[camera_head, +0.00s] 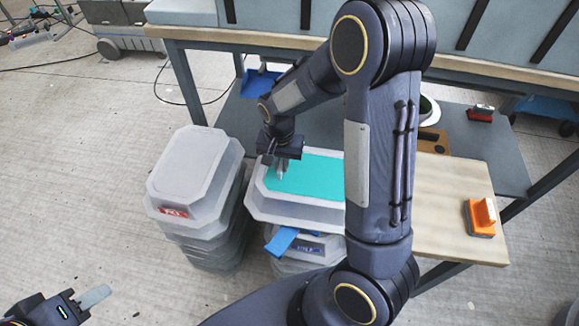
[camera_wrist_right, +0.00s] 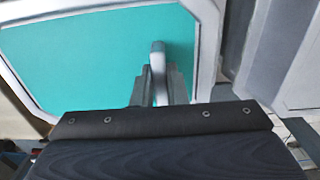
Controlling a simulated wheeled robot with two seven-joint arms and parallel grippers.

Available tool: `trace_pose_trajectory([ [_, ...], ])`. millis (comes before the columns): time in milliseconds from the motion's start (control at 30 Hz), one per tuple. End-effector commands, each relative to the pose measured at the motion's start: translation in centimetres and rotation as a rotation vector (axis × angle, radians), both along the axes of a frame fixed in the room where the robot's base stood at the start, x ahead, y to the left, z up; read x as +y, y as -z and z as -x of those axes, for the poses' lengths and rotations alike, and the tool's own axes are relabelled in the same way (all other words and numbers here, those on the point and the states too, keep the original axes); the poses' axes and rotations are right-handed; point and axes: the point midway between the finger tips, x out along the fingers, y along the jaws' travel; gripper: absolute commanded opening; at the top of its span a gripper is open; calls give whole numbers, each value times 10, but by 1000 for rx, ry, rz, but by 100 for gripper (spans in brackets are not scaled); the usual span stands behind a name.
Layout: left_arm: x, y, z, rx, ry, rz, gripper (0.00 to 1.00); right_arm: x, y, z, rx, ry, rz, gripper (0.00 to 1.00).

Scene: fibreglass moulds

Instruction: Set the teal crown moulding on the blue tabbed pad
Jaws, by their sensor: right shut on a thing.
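The teal crown moulding (camera_head: 314,174), a grey faceted shell with a flat teal top, is at centre behind my right arm. It fills the upper part of the right wrist view (camera_wrist_right: 90,55). My right gripper (camera_head: 281,173) points down at its teal top and is shut on it; the grip point is partly hidden. The blue tabbed pad shows as a blue tab (camera_head: 282,240) below the moulding's front left edge; the rest is hidden. I cannot tell whether they touch. My left gripper (camera_head: 92,298) is bottom left, away from everything.
A stack of grey mouldings (camera_head: 190,180) with a red label stands close on the left. A wooden board (camera_head: 462,200) with an orange block (camera_head: 481,217) lies at the right. A workbench (camera_head: 290,50) runs along the back.

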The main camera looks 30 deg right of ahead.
Motion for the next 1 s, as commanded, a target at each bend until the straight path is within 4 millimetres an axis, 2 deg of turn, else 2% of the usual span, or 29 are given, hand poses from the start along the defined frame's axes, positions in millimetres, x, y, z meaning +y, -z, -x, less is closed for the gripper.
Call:
trace_pose_trajectory([
  [133, 0, 3, 0, 0, 0, 0, 36, -20, 0, 16, -2, 3, -1, 0],
  [200, 0, 7, 0, 0, 0, 0, 36, -18, 12, 15, 1, -1, 0, 0],
  [567, 0, 8, 0, 0, 0, 0, 36, -17, 15, 14, -1, 0, 1, 0],
  [600, 0, 9, 0, 0, 0, 0, 36, -17, 15, 14, -1, 0, 1, 14],
  [767, 0, 8, 0, 0, 0, 0, 36, -17, 14, 14, -1, 0, 1, 34],
  [1000, 0, 8, 0, 0, 0, 0, 36, -17, 14, 14, -1, 0, 1, 34],
])
